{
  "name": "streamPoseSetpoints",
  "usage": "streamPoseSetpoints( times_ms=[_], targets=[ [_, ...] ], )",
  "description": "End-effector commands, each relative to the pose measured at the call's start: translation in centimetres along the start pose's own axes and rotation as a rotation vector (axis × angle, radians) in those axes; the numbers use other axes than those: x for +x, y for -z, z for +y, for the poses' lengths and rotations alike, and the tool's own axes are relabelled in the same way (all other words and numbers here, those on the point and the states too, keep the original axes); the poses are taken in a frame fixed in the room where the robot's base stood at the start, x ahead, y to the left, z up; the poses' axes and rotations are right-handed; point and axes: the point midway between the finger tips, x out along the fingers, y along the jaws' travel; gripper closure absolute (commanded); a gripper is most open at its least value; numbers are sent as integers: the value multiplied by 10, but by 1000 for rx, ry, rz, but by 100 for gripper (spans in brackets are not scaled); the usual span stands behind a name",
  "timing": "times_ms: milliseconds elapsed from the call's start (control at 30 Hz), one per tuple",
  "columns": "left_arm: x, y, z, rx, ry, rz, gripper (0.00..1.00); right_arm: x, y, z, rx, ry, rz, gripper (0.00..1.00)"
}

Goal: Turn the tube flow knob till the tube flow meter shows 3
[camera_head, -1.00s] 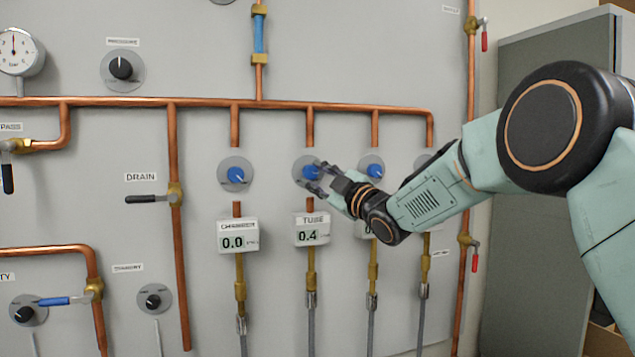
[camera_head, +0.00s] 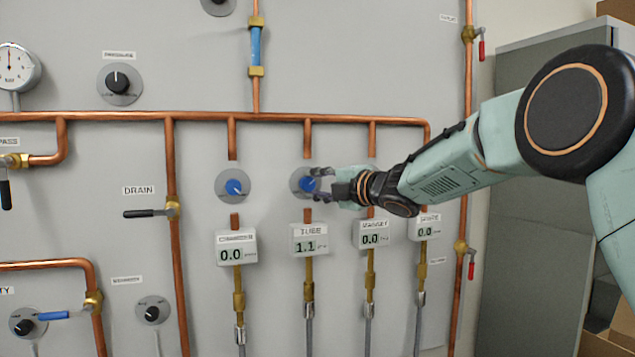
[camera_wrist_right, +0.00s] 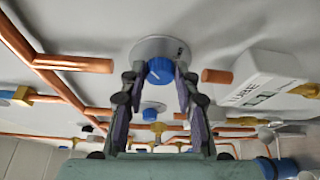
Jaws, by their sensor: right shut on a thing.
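The blue tube flow knob (camera_head: 307,184) sits on a round grey plate on the panel, above the meter labelled TUBE. The tube flow meter (camera_head: 310,240) reads 1.1 in the head view. My right gripper (camera_head: 319,184) comes in from the right and is shut on the knob. In the right wrist view the fingers (camera_wrist_right: 168,82) reach up on both sides of the blue knob (camera_wrist_right: 160,70). The meter also shows at the right of that view (camera_wrist_right: 268,82), tilted. My left gripper is in neither view.
Another blue knob (camera_head: 233,186) and a meter reading 0.0 (camera_head: 236,248) are left of the tube pair. Two more meters at the right, one labelled GASKET (camera_head: 372,234), read 0.0. A copper pipe (camera_head: 200,116) runs above the knobs. A drain valve handle (camera_head: 146,213) sticks out at the left.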

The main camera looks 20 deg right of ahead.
Motion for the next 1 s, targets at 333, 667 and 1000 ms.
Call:
streamPoseSetpoints(
  times_ms=[333, 667, 1000],
  targets=[
    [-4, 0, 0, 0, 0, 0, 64, 0, 2, 0, -66, 29, 4, 100],
    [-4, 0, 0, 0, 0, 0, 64, 1, 3, -2, -68, 32, 5, 100],
    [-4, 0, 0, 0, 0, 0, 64, 0, 2, -1, -66, 31, 3, 46]
  ],
)
